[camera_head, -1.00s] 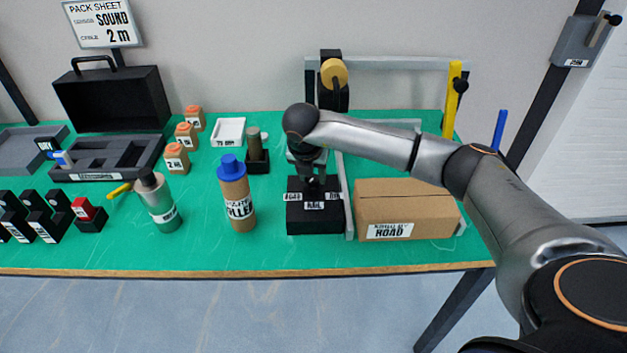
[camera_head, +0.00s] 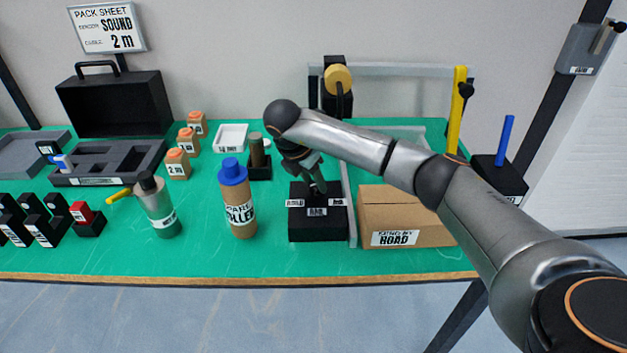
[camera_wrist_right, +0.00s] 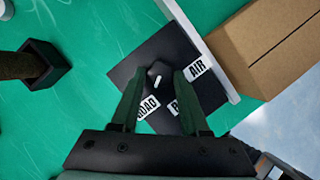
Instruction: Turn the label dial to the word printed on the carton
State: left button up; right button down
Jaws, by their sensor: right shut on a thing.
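The label dial is a black box (camera_head: 318,230) with white word tags on top, standing left of the carton. Its tags (camera_wrist_right: 195,68) read ROAD at left, AIR at right, and a partly covered one between, which looks like RAIL. My right gripper (camera_head: 319,187) reaches down onto the box top, tilted. In the wrist view its fingers (camera_wrist_right: 158,75) are shut on a small dark knob (camera_wrist_right: 156,70) with a white mark. The mark's exact heading is hard to tell. The brown carton (camera_head: 400,214) carries a label (camera_head: 394,238) reading SEND BY ROAD.
A grey rail (camera_head: 352,222) runs between box and carton. A blue-capped bottle (camera_head: 237,205) stands left of the dial, and a dark cylinder in a black holder (camera_head: 259,165) behind it. A yellow post (camera_head: 457,110) rises behind the carton.

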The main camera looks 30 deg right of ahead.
jog(key=shift+c, duration=2)
grip_release()
jog(key=shift+r, duration=0.1)
jog(key=shift+a+r, duration=0.15)
jog(key=shift+r, duration=0.15)
jog(key=v, duration=1.1)
jog(key=shift+r+p, duration=0.35)
jog(key=shift+a, duration=0.1)
jog(key=shift+s, duration=0.1)
